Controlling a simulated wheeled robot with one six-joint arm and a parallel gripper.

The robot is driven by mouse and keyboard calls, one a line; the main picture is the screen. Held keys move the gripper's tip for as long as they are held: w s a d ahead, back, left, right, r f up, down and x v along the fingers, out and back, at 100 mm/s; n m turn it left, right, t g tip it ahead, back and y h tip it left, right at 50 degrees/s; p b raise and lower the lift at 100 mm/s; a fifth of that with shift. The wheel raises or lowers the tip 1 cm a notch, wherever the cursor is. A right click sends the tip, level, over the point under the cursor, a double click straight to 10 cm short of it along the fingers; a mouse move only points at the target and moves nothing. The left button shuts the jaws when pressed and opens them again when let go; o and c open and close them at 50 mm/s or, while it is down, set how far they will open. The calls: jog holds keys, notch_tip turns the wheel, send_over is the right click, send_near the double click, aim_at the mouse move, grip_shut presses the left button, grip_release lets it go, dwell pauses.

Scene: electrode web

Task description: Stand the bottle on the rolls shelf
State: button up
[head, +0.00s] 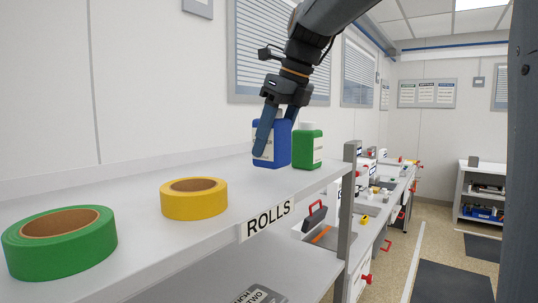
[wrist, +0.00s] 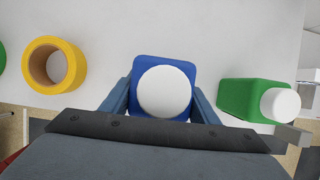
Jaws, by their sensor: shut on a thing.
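A blue bottle (head: 278,146) with a white label stands upright at the far end of the shelf marked ROLLS (head: 150,243). In the wrist view the blue bottle (wrist: 148,68) shows its round white cap from above. My gripper (head: 268,138) is shut on the blue bottle, with a finger on each side of it; the wrist view shows both fingers (wrist: 160,102) against its sides. The bottle's base appears to be at the shelf surface; whether it bears fully on it I cannot tell. A green bottle (head: 309,148) with a white cap stands just right of it.
A yellow tape roll (head: 194,205) and a green tape roll (head: 60,252) lie on the same shelf toward the near left. Bare shelf lies between the yellow roll and the blue bottle. A grey post (head: 345,215) stands at the shelf's right end. A lower shelf is below.

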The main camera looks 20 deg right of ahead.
aim_at(285, 119)
jog(key=shift+f+p, duration=0.3)
jog(key=shift+f, duration=1.35)
jog(key=o, duration=1.4)
jog(key=shift+f, duration=0.15)
jog(key=b+v, duration=0.2)
jog(key=v, duration=1)
jog(key=shift+r, duration=0.2)
